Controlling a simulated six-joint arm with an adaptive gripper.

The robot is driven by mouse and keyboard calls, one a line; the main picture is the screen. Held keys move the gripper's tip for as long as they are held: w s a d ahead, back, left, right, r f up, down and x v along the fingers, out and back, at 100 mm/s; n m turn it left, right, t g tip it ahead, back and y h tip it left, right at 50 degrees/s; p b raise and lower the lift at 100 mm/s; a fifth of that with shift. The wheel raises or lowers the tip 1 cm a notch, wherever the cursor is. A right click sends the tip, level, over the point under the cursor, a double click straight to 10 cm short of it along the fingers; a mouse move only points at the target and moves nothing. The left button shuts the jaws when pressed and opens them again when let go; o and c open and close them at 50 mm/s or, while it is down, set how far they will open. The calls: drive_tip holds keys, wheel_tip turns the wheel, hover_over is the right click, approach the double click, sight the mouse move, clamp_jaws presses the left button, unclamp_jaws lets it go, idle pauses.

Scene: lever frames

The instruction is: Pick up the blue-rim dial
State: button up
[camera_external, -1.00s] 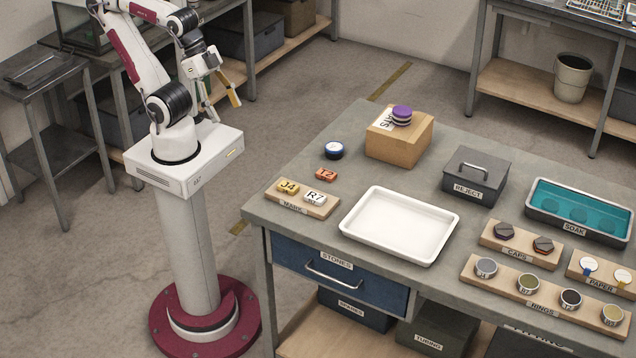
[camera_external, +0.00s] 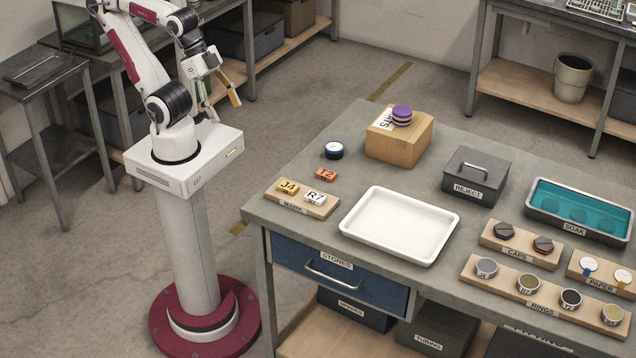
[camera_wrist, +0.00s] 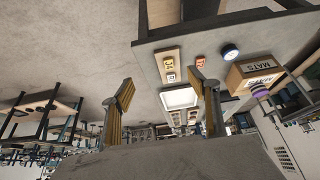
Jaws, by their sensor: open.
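The blue-rim dial (camera_external: 334,150) is a small round piece with a dark blue rim and a pale face. It lies on the grey table, left of the wooden MATS box, and also shows in the wrist view (camera_wrist: 230,51). My gripper (camera_external: 221,97) hangs beside my base, left of the table and well apart from the dial. In the wrist view its two yellow-ribbed fingers (camera_wrist: 163,103) are spread, with nothing between them.
The MATS box (camera_external: 400,140) carries a purple-topped stack (camera_external: 402,115). An orange T2 tag (camera_external: 326,174) and the MARK board (camera_external: 302,204) lie near the dial. A white tray (camera_external: 400,225) and a REJECT box (camera_external: 476,177) stand further right.

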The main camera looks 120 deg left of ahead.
drive_tip(key=m+t+y, duration=0.1)
drive_tip(key=t+y, duration=0.2)
drive_tip(key=y, duration=0.2)
hover_over(315, 147)
drive_tip(key=w, duration=0.6)
wheel_tip(315, 147, down, 7)
drive_tip(key=s+a+f+t, duration=0.1)
drive_tip(key=a+f, duration=0.2)
drive_tip(key=f, duration=0.1)
drive_tip(key=s+a+f+t+h, duration=0.1)
drive_tip(key=a+f+t, duration=0.1)
drive_tip(key=a+f, duration=0.1)
drive_tip(key=s+a+f+m+t+h, duration=0.1)
drive_tip(key=a+f, duration=0.2)
drive_tip(key=f, duration=0.2)
drive_tip(key=shift+s+a+t, duration=0.2)
drive_tip(key=shift+t, duration=0.2)
drive_tip(key=shift+s+d+f+t+h, duration=0.5)
drive_tip(key=shift+s+d+f+t, duration=0.2)
drive_tip(key=shift+s+f, duration=0.1)
drive_tip(key=d, duration=0.2)
drive_tip(key=d+n+t+h, duration=0.1)
drive_tip(key=d, duration=0.1)
drive_tip(key=s+d+f+t, duration=0.1)
drive_tip(key=d, duration=0.2)
drive_tip(key=shift+n+h, duration=0.3)
drive_tip(key=shift+h, duration=0.1)
drive_tip(key=shift+s+d+r+t, duration=0.15)
drive_tip(key=shift+d+t, duration=0.15)
drive_tip(key=shift+d, duration=0.3)
